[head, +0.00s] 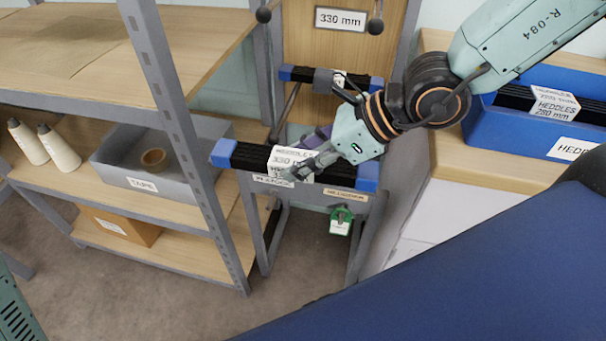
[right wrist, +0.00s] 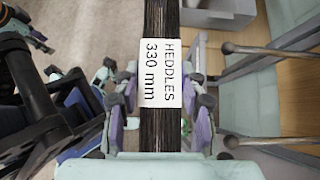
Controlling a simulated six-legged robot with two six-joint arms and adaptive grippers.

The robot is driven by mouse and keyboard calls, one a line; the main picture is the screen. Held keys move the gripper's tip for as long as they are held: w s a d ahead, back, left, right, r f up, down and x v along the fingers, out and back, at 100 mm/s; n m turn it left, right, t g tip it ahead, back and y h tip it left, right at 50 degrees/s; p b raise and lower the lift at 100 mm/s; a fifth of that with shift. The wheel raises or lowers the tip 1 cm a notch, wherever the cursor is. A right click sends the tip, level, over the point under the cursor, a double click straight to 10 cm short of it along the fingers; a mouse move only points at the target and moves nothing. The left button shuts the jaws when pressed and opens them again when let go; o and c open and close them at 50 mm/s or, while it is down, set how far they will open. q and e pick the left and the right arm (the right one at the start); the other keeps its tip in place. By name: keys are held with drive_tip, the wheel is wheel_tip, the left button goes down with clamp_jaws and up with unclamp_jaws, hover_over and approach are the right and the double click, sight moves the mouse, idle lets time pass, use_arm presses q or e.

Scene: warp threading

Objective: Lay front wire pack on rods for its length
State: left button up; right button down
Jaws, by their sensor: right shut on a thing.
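The front wire pack (head: 248,157) is a long black bundle with blue end blocks and a white "HEDDLES 330 mm" label. It lies crosswise at the front of a grey stand. My right gripper (head: 312,160) is over its middle, and in the right wrist view its fingers (right wrist: 161,112) are shut on both sides of the pack (right wrist: 161,20) at the label. Two rods with dark ball ends show beside the "330 mm" sign, the left one (head: 263,14) and the right one (head: 376,25). I cannot tell whether the pack touches the stand.
A similar black pack with blue ends (head: 300,75) lies farther back on the stand. At left is a shelf (head: 185,130) with a grey tape tray (head: 142,182) and cones. At right is a blue heddle box (head: 497,130). A green tag (head: 341,220) hangs below.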

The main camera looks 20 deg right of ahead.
drive_tip(key=shift+w+d+f+b, duration=0.25)
drive_tip(key=shift+d+f+b, duration=0.2)
drive_tip(key=shift+d+b, duration=0.45)
drive_tip(key=shift+a+r, duration=0.25)
drive_tip(key=shift+a, duration=0.1)
drive_tip(key=shift+w+a+r+p, duration=0.1)
drive_tip(key=shift+r+p, duration=0.1)
drive_tip(key=shift+p, duration=0.3)
drive_tip(key=shift+w+d+p, duration=0.2)
drive_tip(key=shift+w+p, duration=0.05)
drive_tip(key=shift+p, duration=0.1)
use_arm(q)
wheel_tip(320, 180, up, 10)
drive_tip(key=p, duration=1.1)
drive_tip(key=shift+d, duration=0.25)
use_arm(e)
drive_tip(key=w+d+f, duration=0.2)
drive_tip(key=w+d, duration=0.4)
drive_tip(key=w, duration=0.2)
drive_tip(key=w+d+f, duration=0.2)
drive_tip(key=w+d, duration=0.5)
drive_tip(key=w, duration=0.1)
drive_tip(key=shift+w+f, duration=0.25)
drive_tip(key=shift+w, duration=0.15)
